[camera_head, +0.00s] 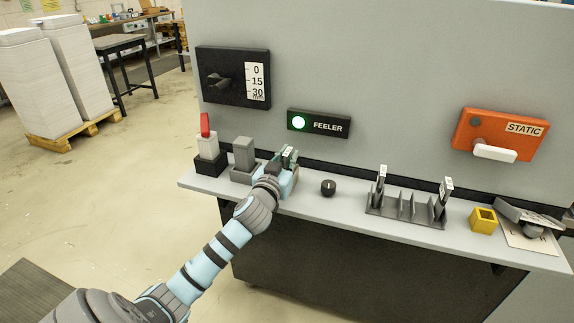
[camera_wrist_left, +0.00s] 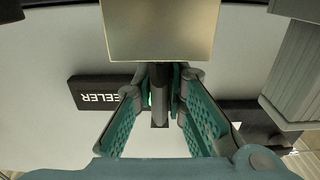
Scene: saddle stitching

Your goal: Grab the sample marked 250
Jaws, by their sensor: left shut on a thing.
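My left gripper (camera_head: 286,158) is shut on a narrow dark sample with a small white label (camera_head: 290,151), over the left half of the shelf. In the left wrist view the gripper's green fingers (camera_wrist_left: 162,85) close on a dark grey bar (camera_wrist_left: 160,112). A pale plate (camera_wrist_left: 160,30) fills the top middle of that view. The held label's number is not legible. A grey rack (camera_head: 405,210) holds two upright dark samples with white labels, one at its left (camera_head: 381,185) and one at its right (camera_head: 445,190). Their numbers are too small to read. My right gripper is not in view.
A red-topped white block on a black base (camera_head: 207,147) and a grey block (camera_head: 243,153) stand left of the gripper. A dark knob (camera_head: 328,187) and a yellow open box (camera_head: 484,220) sit on the narrow shelf. An orange STATIC panel (camera_head: 500,134) juts from the wall.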

